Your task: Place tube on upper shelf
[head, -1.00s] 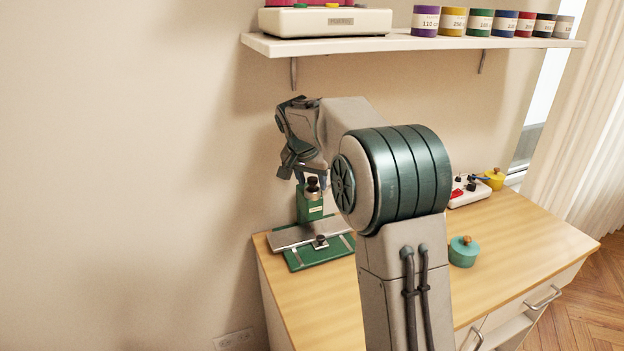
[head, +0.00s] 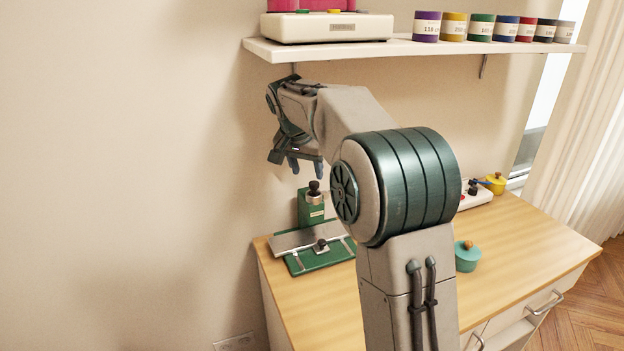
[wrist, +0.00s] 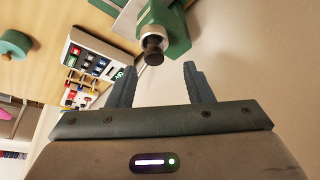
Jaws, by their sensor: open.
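The upper shelf (head: 400,46) is on the wall at the top of the head view. Pink cylinders (head: 325,4) stand on a white device at its left, cut off by the frame; several coloured, labelled cylinders (head: 480,27) stand in a row at its right. I cannot tell which thing is the tube. My gripper (head: 307,166) is open and below the shelf's left end, above the green press-like tool (head: 311,210). In the wrist view, my open gripper (wrist: 159,85) has nothing between its fingers; the tool's black knob (wrist: 153,52) is beyond the fingertips.
The wooden table (head: 520,240) bears the green tool at its left, a teal lidded pot (head: 467,256) and a yellow pot (head: 495,183). A white box with coloured keys (wrist: 95,58) shows in the wrist view. The table's right front is clear. My arm hides its middle.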

